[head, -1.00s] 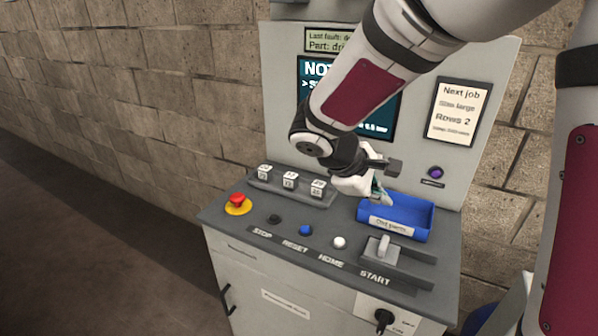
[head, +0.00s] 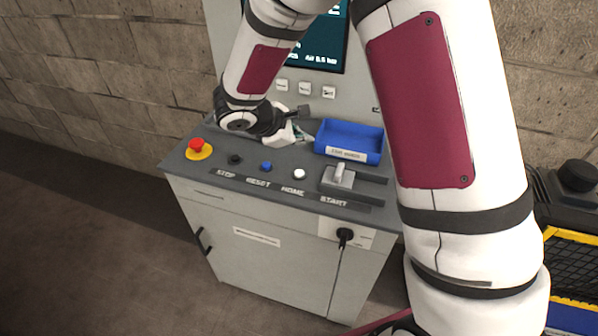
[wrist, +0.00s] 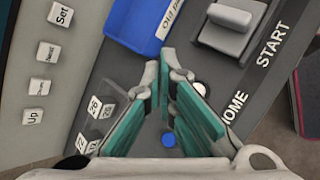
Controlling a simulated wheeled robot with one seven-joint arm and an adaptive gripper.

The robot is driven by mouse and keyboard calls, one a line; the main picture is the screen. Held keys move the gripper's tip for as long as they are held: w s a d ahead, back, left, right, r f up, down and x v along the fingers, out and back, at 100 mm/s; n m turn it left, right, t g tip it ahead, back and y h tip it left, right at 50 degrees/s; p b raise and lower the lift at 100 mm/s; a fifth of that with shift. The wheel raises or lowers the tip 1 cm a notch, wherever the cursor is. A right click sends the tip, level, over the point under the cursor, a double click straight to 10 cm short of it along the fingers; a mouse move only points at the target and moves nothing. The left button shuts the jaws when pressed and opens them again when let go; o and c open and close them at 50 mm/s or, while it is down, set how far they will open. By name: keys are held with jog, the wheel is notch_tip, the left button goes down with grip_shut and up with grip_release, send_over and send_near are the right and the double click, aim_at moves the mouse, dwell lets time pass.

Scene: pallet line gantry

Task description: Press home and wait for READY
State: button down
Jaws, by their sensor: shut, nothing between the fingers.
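The white button (head: 299,174) sits above the HOME label on the grey console top. It also shows in the wrist view (wrist: 199,88), partly behind my right finger. My gripper (head: 302,137) is shut and empty, above the console just left of the blue tray and behind the button row. In the wrist view its teal-padded fingers (wrist: 168,62) come together at the tips, apart from the white button. The screen (head: 322,40) is partly cut off and covered by my arm; I cannot read READY on it.
A blue button (head: 266,167), a black button (head: 235,160) and a red emergency stop (head: 197,146) lie left of the white one. The blue tray (head: 350,142) is behind.

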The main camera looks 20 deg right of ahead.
jog(key=b, duration=0.3)
send_over(301, 174)
notch_tip(301, 174, down, 7)
jog(key=shift+w+f, duration=0.15)
jog(key=shift+f, duration=0.05)
jog(key=shift+f+b, duration=0.35)
jog(key=shift+f, duration=0.05)
jog(key=shift+f, duration=0.15)
dwell(0.9)
jog(key=shift+f+b, duration=0.25)
jog(key=shift+b, duration=0.15)
jog(key=shift+f+b, duration=0.35)
jog(key=shift+f, duration=0.1)
dwell(0.6)
jog(key=shift+r, duration=0.2)
jog(key=shift+r+p, duration=0.4)
jog(key=shift+r, duration=0.3)
jog(key=shift+r, duration=0.1)
jog(key=shift+r+p, duration=1.2)
jog(key=shift+r, duration=1.2)
